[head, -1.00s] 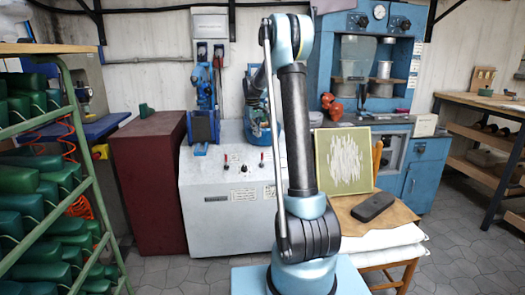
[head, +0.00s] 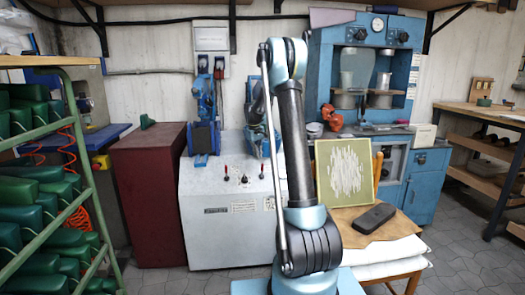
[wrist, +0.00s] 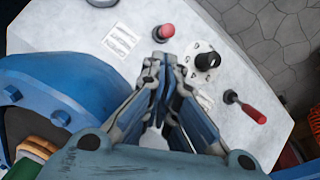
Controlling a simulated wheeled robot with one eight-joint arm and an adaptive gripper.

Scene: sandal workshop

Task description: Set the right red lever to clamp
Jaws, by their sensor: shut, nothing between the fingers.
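The right red lever (head: 262,171) stands on the sloping front of the white console (head: 220,225). In the wrist view, which looks at the panel from the other side, this lever (wrist: 163,33) is near the top centre, its red grip seen almost end-on. My gripper (wrist: 158,65) is shut and empty, its fingertips just below that lever in the picture. I cannot tell whether they touch it. The left red lever (head: 225,172) also shows in the wrist view (wrist: 248,107), lying tilted at the right.
A black knob (wrist: 207,60) on a round pale dial sits between the two levers. Blue machine parts (wrist: 60,110) fill the left of the wrist view. A maroon cabinet (head: 148,200) stands left of the console, and a stool with a green-framed panel (head: 345,165) at the right.

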